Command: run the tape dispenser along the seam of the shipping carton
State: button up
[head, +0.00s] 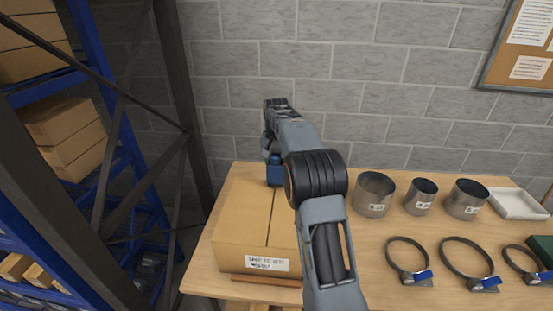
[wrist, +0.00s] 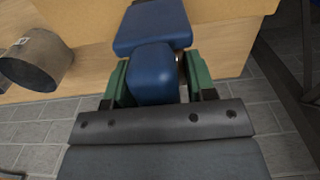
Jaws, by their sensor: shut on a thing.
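The shipping carton (head: 240,225) is a closed brown box at the left end of the table, with a white label on its near face. Its seam (head: 270,217) runs as a dark line from near to far along the top. The blue tape dispenser (head: 275,172) is at the far end of the seam; I cannot tell whether it touches the carton. My gripper (wrist: 156,80) is shut on the dispenser, its green pads on both sides of the blue handle in the wrist view. My arm hides the carton's right part and most of my gripper in the head view.
Three metal duct pieces (head: 373,194) stand right of the carton, with a white tray (head: 516,203) beyond. Several ring clamps (head: 408,255) lie in front of them. A blue shelf rack (head: 105,150) with boxes stands left. A brick wall (head: 400,85) is behind the table (head: 370,275).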

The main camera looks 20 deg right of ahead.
aim_at(275, 171)
jog(key=shift+f, duration=0.55)
dwell(0.8)
jog(key=shift+s+b, duration=0.1)
jog(key=shift+b, duration=0.25)
jog(key=shift+s+a+f+b, duration=0.25)
jog(key=shift+s+b, duration=0.15)
jog(key=shift+b, duration=0.15)
jog(key=shift+s+a+r+b, duration=0.1)
jog(key=shift+s+a+b, duration=0.4)
jog(key=shift+s+b, duration=0.3)
jog(key=shift+s+a+b, duration=0.45)
jog(key=shift+s+b, duration=0.1)
jog(key=shift+s, duration=0.35)
jog(key=shift+s+a+r+b, duration=0.15)
jog(key=shift+s+a+b, duration=0.3)
jog(key=shift+s, duration=0.3)
jog(key=s+a+b, duration=0.3)
jog(key=s, duration=0.2)
jog(key=shift+s+a, duration=0.15)
jog(key=shift+s, duration=0.25)
